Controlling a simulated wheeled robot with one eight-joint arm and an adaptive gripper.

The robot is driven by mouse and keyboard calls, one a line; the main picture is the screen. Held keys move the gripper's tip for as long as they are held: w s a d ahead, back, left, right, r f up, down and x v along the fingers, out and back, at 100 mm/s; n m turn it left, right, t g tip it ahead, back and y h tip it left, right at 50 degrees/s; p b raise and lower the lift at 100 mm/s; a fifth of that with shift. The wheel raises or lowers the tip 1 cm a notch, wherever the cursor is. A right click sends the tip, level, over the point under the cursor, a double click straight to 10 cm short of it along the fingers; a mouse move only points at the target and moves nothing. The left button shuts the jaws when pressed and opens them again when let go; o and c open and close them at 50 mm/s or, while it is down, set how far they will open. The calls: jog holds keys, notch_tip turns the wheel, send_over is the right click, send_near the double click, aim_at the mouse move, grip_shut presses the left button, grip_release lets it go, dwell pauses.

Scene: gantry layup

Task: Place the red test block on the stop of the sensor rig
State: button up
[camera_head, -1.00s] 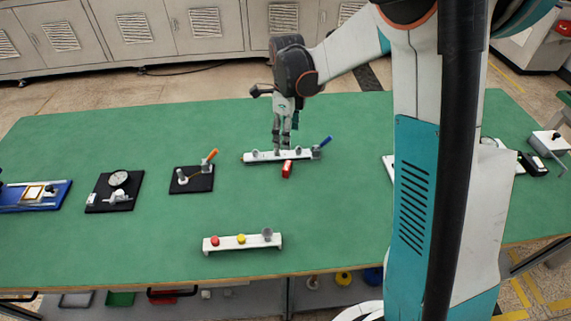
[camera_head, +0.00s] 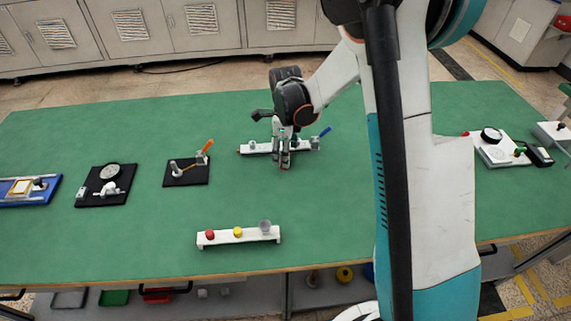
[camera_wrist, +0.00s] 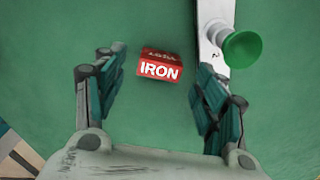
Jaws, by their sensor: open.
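The red test block (camera_wrist: 160,70), lettered IRON in white, lies on the green table in the wrist view. My gripper (camera_head: 283,164) is open over it, with one finger on either side and a gap to each. In the head view my gripper hides the block. A white rail with a blue lever (camera_head: 257,148), probably the sensor rig, lies just behind my gripper. Part of a white rail (camera_wrist: 208,12) with a round green knob (camera_wrist: 242,48) shows right of the block in the wrist view. I cannot make out the stop.
A white stand (camera_head: 240,238) with red and yellow knobs is at the table's front. Black plates with an orange lever (camera_head: 187,179) and a dial gauge (camera_head: 104,196) lie left, with a blue tray (camera_head: 30,197) beyond. Another gauge fixture (camera_head: 497,153) is right. The table's middle is mostly clear.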

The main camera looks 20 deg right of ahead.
jog(key=shift+f, duration=0.8)
jog(key=shift+r, duration=0.1)
jog(key=c, duration=1.5)
